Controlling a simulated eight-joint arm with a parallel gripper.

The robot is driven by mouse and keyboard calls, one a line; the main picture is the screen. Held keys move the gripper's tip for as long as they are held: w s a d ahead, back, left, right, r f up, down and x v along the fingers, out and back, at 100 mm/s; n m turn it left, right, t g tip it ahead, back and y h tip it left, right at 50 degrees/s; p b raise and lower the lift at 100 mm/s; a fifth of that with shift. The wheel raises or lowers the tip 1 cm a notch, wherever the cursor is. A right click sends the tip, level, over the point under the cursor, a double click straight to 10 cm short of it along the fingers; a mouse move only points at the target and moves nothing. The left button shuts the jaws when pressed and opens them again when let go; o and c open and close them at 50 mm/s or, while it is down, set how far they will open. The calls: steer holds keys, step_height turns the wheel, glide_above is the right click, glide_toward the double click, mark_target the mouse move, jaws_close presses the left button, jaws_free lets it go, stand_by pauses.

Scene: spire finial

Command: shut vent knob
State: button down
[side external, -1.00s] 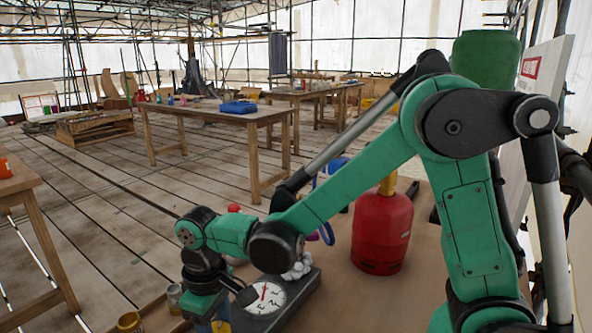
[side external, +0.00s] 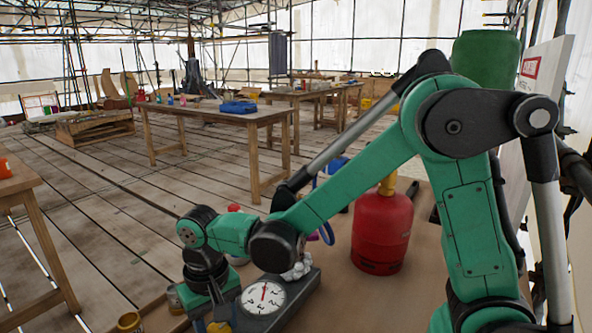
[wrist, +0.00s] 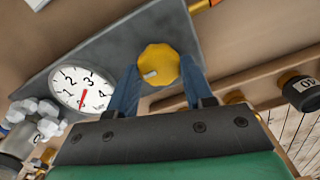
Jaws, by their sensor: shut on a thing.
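The vent knob (wrist: 158,65) is yellow and lobed, with a pale mark on its left part. It sits on a grey panel (wrist: 95,45) beside a white dial (wrist: 82,86) with a red needle. The dial also shows in the side external view (side external: 263,297). My gripper (wrist: 159,75) has its two blue fingers on either side of the knob and is shut on it. In the side external view my gripper is low at the bottom edge, just left of the dial, and a bit of yellow shows there. The fingertips are mostly hidden in that view.
A red gas bottle (side external: 382,230) stands on the bench right of the panel. A dark cylinder marked 40 (wrist: 300,90) is at the right in the wrist view. A brass-coloured jar (side external: 130,322) stands near the bench's left edge. White lumps (wrist: 38,115) lie by the dial.

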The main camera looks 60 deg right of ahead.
mark_target(217, 328)
stand_by(0.3)
steer(key=shift+c, duration=1.7)
jaws_free()
steer(key=shift+r, duration=0.15)
steer(key=shift+r, duration=2.7)
